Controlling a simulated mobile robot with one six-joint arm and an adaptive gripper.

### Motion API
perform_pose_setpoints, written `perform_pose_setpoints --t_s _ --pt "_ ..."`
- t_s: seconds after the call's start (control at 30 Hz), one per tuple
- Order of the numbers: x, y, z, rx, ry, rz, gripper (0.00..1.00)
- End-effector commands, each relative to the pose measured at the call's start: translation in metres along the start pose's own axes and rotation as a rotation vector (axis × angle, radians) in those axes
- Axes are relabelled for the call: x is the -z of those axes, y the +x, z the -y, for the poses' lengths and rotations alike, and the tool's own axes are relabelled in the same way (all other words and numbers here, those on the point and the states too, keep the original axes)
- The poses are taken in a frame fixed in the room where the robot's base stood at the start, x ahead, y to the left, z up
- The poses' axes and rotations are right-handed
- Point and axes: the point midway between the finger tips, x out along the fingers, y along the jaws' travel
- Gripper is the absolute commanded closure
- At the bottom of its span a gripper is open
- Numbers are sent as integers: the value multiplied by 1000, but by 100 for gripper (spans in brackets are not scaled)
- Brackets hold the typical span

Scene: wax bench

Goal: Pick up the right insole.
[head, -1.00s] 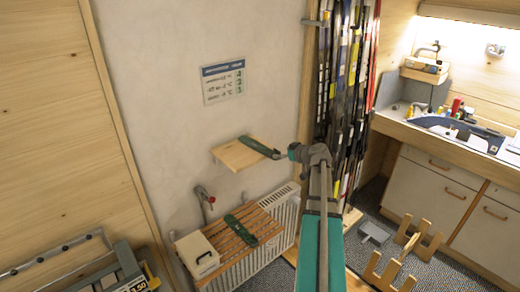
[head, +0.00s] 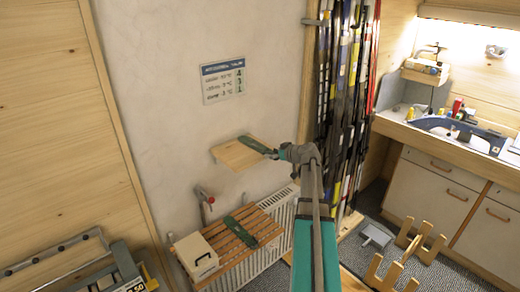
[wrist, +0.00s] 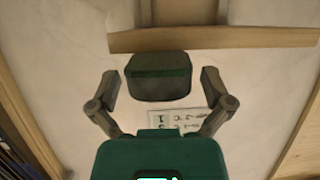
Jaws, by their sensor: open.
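A dark green insole (head: 253,143) lies on the small wooden wall shelf (head: 230,157). Its near end (wrist: 158,78) shows between my fingers in the wrist view. My gripper (wrist: 158,88) is open, with one finger on each side of that end and a gap visible on both sides. In the head view my gripper (head: 273,154) is at the right edge of the shelf and hides part of the insole. A second dark green insole (head: 240,232) lies lower down on the slatted wooden rack. I cannot tell left from right by shape.
A white radiator (head: 272,225) stands under the slatted rack (head: 212,240), which also holds a cream box (head: 196,256). Skis (head: 345,100) stand upright to the right of the shelf. A sign (head: 223,82) hangs on the wall above it.

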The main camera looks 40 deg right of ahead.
Motion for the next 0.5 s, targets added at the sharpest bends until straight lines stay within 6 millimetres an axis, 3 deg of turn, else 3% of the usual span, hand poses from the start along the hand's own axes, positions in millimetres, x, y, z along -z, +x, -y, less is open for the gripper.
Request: perform_pose_setpoints --t_s 0.2,0.5 --pt "0 0 0 0 0 0 0" --pt "0 -1 -1 -1 0 0 54"
